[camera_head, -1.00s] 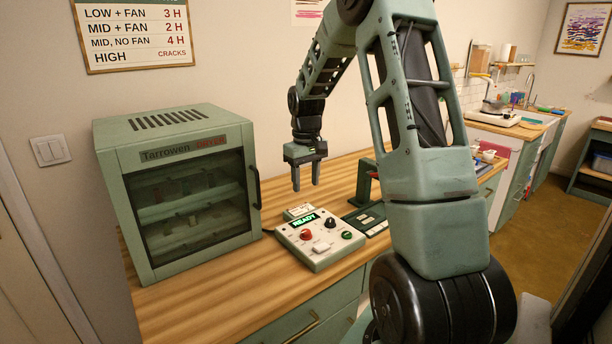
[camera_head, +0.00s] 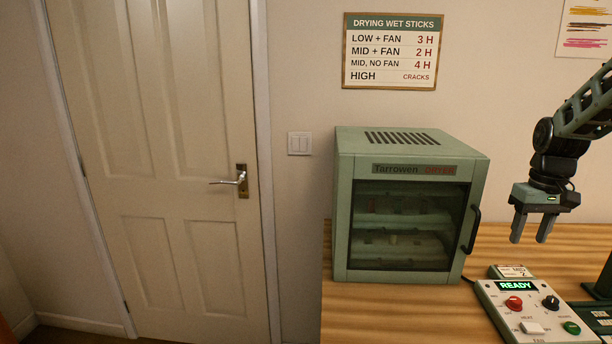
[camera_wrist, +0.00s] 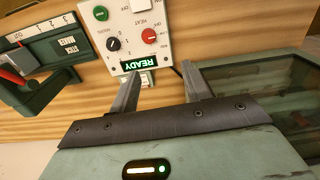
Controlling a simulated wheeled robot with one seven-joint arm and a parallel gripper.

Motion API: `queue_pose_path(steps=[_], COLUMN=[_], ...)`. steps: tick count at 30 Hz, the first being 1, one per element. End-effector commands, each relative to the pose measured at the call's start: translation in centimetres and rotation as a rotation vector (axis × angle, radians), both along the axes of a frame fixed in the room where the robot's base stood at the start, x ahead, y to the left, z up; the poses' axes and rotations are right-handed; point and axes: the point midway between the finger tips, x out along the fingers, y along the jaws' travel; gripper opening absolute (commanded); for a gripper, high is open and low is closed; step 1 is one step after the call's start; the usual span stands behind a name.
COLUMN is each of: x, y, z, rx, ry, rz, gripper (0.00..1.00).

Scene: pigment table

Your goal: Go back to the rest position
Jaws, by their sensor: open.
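My gripper (camera_head: 531,228) hangs in the air at the right of the head view, fingers pointing down, above the wooden counter and behind the control box (camera_head: 525,309). It is open and nothing is between its fingers. In the wrist view, my gripper (camera_wrist: 160,88) shows both fingers spread apart, with the control box (camera_wrist: 138,35) beyond them. The box's screen reads READY. Most of my arm is cut off at the right edge of the head view.
The green dryer (camera_head: 411,136) stands on the counter (camera_head: 400,315), its glass door shut, with pale shelves inside. A white door (camera_head: 180,240) fills the left. A drying chart (camera_head: 390,51) hangs above. The wrist view shows a green stick maker (camera_wrist: 45,65) with a red handle.

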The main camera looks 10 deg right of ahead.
Motion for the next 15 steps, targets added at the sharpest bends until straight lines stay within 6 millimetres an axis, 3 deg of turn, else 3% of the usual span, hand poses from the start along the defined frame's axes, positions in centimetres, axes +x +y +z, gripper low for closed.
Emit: queue_pose_path(steps=[4,8,11,15], x=[1.1,0.0,-2.4,-8.2], y=[9.2,18.7,25.6,34.1], z=[0.6,1.0,1.1,0.9], rx=[0.017,0.035,0.045,0.055], ry=[-0.015,-0.022,-0.025,-0.024], rz=[0.134,0.274,0.386,0.551], gripper=[0.47,0.47,0.47,0.47])
